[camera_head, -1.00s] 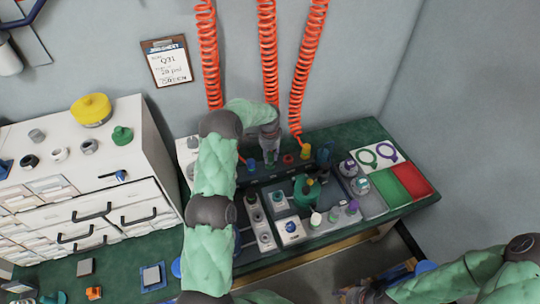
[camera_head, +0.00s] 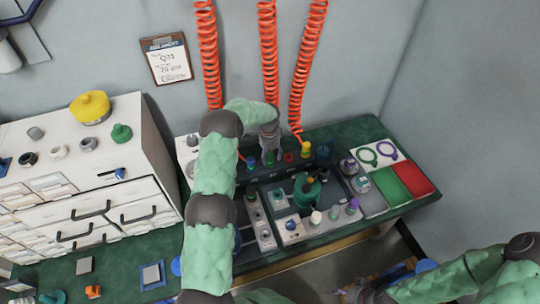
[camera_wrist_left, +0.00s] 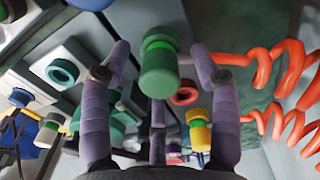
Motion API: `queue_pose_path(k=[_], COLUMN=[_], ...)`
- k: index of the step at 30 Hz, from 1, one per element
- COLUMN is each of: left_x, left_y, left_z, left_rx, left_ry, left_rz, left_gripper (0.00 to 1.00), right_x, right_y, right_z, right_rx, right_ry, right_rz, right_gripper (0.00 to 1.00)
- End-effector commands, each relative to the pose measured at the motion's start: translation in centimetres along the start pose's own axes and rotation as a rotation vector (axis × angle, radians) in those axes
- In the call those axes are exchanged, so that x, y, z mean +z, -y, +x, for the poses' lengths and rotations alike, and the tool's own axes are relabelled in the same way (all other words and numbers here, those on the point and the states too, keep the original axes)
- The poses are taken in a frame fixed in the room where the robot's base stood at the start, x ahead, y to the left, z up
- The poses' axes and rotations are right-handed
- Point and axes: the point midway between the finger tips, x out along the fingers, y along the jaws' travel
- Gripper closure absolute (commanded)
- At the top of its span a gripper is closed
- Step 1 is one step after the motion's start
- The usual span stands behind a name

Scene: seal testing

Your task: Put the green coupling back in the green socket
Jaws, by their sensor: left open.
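The green coupling (camera_wrist_left: 158,65), with a bright green band, is between the fingers of my left gripper (camera_wrist_left: 160,55) in the left wrist view. The fingers stand apart with a gap on each side of it. In the head view my left gripper (camera_head: 268,138) is over the back row of couplings, and the green coupling (camera_head: 268,159) shows just below it. The green socket is hidden, so I cannot tell how the coupling sits in it.
A red ring (camera_wrist_left: 185,93) and a yellow coupling (camera_wrist_left: 198,130) are close beside the green coupling. Orange coiled hoses (camera_head: 270,60) hang behind. A larger green fixture (camera_head: 307,190) stands in front. The white drawer cabinet (camera_head: 150,165) is at the left.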

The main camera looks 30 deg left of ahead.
Motion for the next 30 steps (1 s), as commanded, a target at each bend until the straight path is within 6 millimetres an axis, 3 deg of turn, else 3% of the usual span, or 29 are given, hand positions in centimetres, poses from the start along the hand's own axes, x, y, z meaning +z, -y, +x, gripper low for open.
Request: queue_pose_path(k=[5, 21, 30], left_x=[-0.1, 0.0, 0.0], left_y=[0.0, 0.1, 0.0], left_z=[-1.0, -10.4, -12.0], left_rx=[-0.001, -0.001, 0.0], left_ry=[-0.001, -0.001, -0.001], left_rz=[0.0, 0.0, 0.0], left_gripper=[0.38, 0.38, 0.38], right_x=[0.0, 0.0, 0.0], right_y=[0.0, 0.0, 0.0], right_z=[0.0, 0.0, 0.0], right_rx=[0.0, 0.0, 0.0], right_ry=[0.0, 0.0, 0.0], right_rz=[0.0, 0.0, 0.0], right_gripper=[0.51, 0.51, 0.51])
